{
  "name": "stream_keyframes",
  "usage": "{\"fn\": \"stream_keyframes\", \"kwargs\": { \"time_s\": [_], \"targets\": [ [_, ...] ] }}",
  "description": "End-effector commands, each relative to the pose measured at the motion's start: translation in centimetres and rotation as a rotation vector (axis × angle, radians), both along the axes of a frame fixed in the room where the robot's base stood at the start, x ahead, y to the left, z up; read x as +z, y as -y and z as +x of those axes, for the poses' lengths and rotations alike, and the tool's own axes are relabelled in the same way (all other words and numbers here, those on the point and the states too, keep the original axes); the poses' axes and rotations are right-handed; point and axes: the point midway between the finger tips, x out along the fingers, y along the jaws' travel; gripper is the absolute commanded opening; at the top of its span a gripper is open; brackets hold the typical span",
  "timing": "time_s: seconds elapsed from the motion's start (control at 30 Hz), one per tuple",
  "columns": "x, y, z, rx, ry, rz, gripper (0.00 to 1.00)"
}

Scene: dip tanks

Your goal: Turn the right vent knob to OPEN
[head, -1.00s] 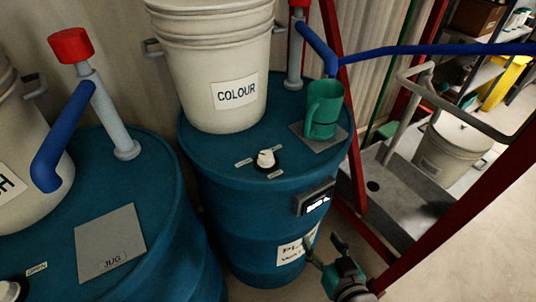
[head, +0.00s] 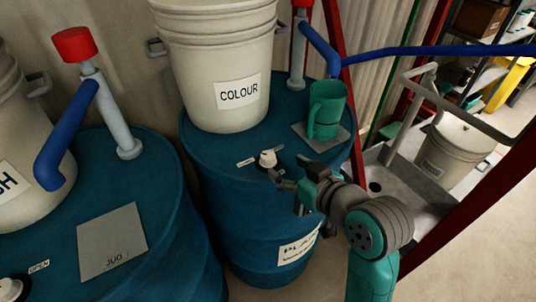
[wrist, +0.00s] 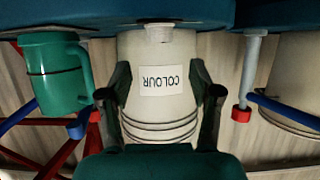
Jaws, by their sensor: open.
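The right vent knob (head: 267,158) is a small white knob on a dark base, on top of the right blue drum (head: 220,180). Small labels lie around it, too small to read. My gripper (head: 289,192) is open and empty, just right of and in front of the knob in the head view, and seems apart from it. In the wrist view, which is upside down, the open fingers (wrist: 160,82) frame the COLOUR bucket (wrist: 157,108). A pale shape at the top centre there is probably the knob (wrist: 158,24).
The COLOUR bucket (head: 215,65) stands behind the knob. A green jug (head: 326,108) stands on a grey plate to its right. The left drum (head: 160,180) carries another knob (head: 10,288) beside an OPEN label. A red post (head: 470,180) rises at the right.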

Motion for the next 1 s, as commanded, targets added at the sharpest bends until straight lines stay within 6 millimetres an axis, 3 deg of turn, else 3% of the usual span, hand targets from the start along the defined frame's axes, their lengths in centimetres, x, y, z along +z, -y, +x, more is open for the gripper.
{"fn": "stream_keyframes", "kwargs": {
  "time_s": [0.5, 1.0],
  "targets": [
    [-3.3, -4.5, 6.2, 0.001, -0.002, 0.000, 0.63],
    [-3.8, -5.3, 7.3, -0.001, 0.000, 0.000, 0.63]
  ]
}}
